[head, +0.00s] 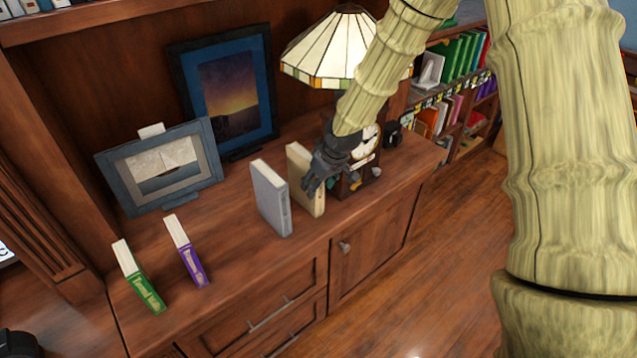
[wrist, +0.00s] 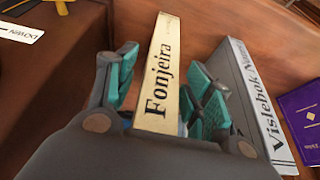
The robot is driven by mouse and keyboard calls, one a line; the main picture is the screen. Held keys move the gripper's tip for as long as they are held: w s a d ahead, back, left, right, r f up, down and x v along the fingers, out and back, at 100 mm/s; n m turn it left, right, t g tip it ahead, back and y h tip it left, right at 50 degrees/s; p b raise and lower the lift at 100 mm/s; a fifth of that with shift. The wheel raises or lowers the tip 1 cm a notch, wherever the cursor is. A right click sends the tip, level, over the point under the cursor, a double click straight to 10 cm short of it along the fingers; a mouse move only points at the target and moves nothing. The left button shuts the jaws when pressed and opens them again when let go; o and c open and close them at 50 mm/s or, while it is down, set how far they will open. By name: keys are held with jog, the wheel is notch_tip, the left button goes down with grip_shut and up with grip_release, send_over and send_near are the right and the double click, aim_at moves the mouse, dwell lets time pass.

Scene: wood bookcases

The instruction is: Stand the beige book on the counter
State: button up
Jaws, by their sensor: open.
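The beige book (head: 300,176) stands upright on the wooden counter (head: 235,246) in the head view, just right of a grey book. In the wrist view my gripper (wrist: 165,92) is open, with one finger on each side of the book.
The grey book (head: 271,198) stands close on the left of the beige one. Purple (head: 187,252) and green (head: 139,277) books stand further left. A clock (head: 366,143) and a lamp (head: 332,48) are close behind my gripper. Framed pictures (head: 160,166) stand at the back.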

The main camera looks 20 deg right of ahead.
jog(key=shift+r, duration=0.15)
jog(key=b+v, duration=0.1)
jog(key=v, duration=1.1)
jog(key=s+a+f+m+g, duration=0.1)
jog(key=s+a+f, duration=0.1)
jog(key=s+f, duration=0.5)
jog(key=s+a+f+m, duration=0.1)
jog(key=s+f, duration=0.2)
jog(key=f, duration=0.7)
jog(key=s+a+f+g, duration=0.1)
jog(key=s+a+f, duration=0.1)
jog(key=s+f, duration=0.5)
jog(key=s+f+m+g, duration=0.1)
jog(key=s+f, duration=0.7)
jog(key=s, duration=0.3)
jog(key=s+d+f+m+g+h, duration=0.1)
jog(key=s+f, duration=0.7)
jog(key=s, duration=0.2)
jog(key=shift+s+d+h, duration=0.2)
jog(key=shift+s+h, duration=0.1)
jog(key=shift+s, duration=0.1)
